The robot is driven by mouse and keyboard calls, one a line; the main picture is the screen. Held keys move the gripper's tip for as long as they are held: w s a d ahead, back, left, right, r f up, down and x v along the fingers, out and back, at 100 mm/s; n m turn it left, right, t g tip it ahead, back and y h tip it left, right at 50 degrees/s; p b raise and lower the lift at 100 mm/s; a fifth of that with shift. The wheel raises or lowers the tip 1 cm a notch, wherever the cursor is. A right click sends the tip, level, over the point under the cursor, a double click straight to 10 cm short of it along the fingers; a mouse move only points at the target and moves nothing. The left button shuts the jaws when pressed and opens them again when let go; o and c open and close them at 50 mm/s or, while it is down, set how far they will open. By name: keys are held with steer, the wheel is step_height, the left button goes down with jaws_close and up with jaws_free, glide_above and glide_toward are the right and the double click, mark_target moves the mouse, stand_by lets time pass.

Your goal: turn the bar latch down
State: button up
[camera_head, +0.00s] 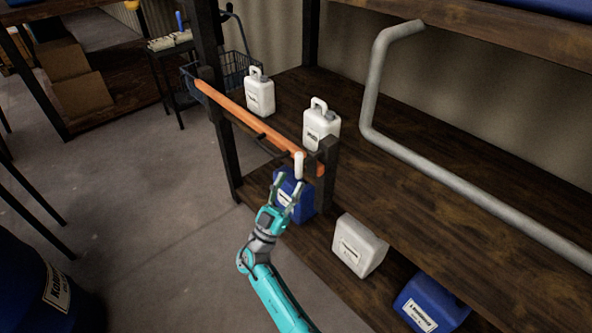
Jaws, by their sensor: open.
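An orange bar (245,118) runs across the front of the shelf bay, between a dark post at the left and a shorter dark post at the right. Near its right end a short white handle (299,165) stands roughly upright, which looks like the bar latch. My gripper (289,181) is open just below and slightly left of this handle. Its two fingers point up toward it. I cannot tell whether either finger touches the handle. The gripper partly covers a blue canister (290,200) behind it.
White jugs (260,92) (321,125) stand on the upper shelf behind the bar. A white canister (358,246) and a blue one (430,303) are on the lower shelf. A grey pipe (450,180) runs along the right. The floor (150,215) at left is mostly clear.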

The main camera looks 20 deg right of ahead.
steer(key=v, duration=0.6)
steer(key=shift+f, duration=0.15)
